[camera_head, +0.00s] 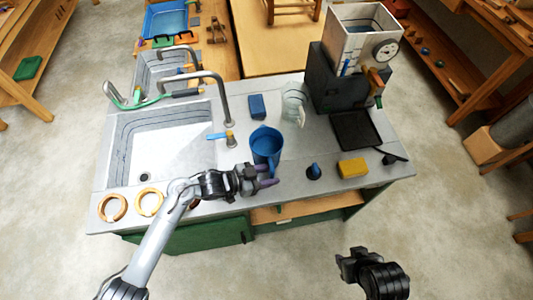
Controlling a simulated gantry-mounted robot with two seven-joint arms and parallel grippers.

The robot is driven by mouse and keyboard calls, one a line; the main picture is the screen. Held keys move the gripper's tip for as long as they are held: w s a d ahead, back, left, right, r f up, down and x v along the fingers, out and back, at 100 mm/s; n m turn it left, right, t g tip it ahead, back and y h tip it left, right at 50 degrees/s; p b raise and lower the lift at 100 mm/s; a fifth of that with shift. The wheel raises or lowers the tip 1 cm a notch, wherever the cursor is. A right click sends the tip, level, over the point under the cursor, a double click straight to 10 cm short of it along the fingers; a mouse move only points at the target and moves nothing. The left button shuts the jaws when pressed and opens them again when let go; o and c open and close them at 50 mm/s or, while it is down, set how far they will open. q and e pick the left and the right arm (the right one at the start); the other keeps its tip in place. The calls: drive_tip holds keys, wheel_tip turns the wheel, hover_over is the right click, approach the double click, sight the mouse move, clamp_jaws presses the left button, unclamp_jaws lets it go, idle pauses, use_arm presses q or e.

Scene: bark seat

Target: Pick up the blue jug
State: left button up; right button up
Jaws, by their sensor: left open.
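The blue jug (266,147) stands upright on the grey counter, right of the sink and near the middle. Its round open top faces up. My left gripper (271,176) is at the jug's near side, just in front of its lower part. Its purple-tipped fingers point right and are open. I cannot tell whether a finger touches the jug. My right gripper (346,262) hangs in front of the counter at the lower right, away from the jug; its jaw state is unclear.
The sink (160,150) and its tap (222,97) are left of the jug. A clear glass vessel (294,104) and a blue block (257,106) stand behind it. A yellow sponge (353,168) and a small dark blue-topped item (314,171) lie to the right. A dark machine (335,85) stands at back right.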

use_arm(q)
drive_tip(key=shift+x, duration=1.75)
drive_tip(key=shift+c, duration=0.3)
clamp_jaws()
drive_tip(key=shift+r, duration=0.15)
